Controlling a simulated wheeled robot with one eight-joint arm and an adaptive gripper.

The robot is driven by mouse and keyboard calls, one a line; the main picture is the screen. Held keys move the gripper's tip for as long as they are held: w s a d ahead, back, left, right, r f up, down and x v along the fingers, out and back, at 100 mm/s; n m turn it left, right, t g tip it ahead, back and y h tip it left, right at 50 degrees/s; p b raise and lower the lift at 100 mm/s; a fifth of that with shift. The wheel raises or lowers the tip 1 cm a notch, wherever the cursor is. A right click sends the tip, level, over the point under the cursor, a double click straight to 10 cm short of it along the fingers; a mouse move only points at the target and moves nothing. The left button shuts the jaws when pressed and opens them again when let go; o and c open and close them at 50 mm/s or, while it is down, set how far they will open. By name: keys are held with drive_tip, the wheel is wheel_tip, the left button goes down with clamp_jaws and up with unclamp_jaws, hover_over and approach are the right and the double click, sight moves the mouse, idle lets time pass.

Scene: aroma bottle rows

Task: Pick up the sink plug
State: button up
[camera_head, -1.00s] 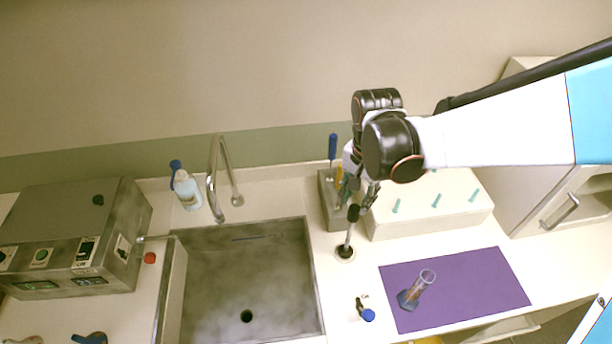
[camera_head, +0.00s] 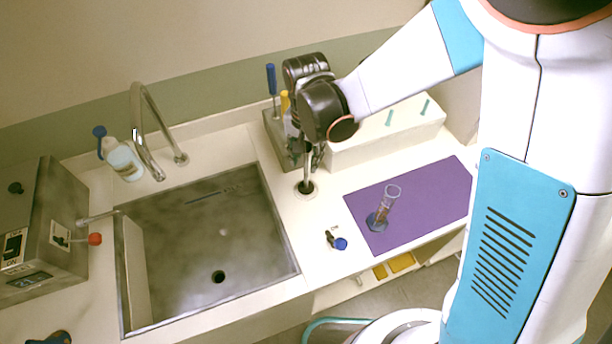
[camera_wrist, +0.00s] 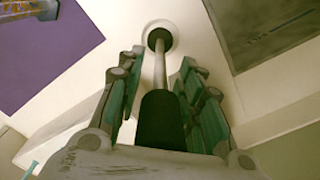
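The sink plug stands upright on the counter, right of the sink. Its black base (camera_head: 306,187) shows in the head view inside a pale ring, with a thin metal rod rising from it. In the wrist view its round black base (camera_wrist: 159,38), metal rod and thick black handle (camera_wrist: 160,122) line up down the middle. My gripper (camera_wrist: 161,62) is open, with one finger on each side of the handle and rod. A gap shows between fingers and handle. In the head view, my wrist hides the handle.
The sink basin (camera_head: 240,250) lies to the left. A purple mat (camera_head: 425,190) with a glass cylinder (camera_head: 386,207) lies to the right. A tool holder (camera_head: 277,135) and a white block (camera_head: 375,140) stand close behind. A small blue-capped item (camera_head: 339,242) is in front.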

drive_tip(key=shift+f, duration=0.1)
clamp_jaws()
idle(0.3)
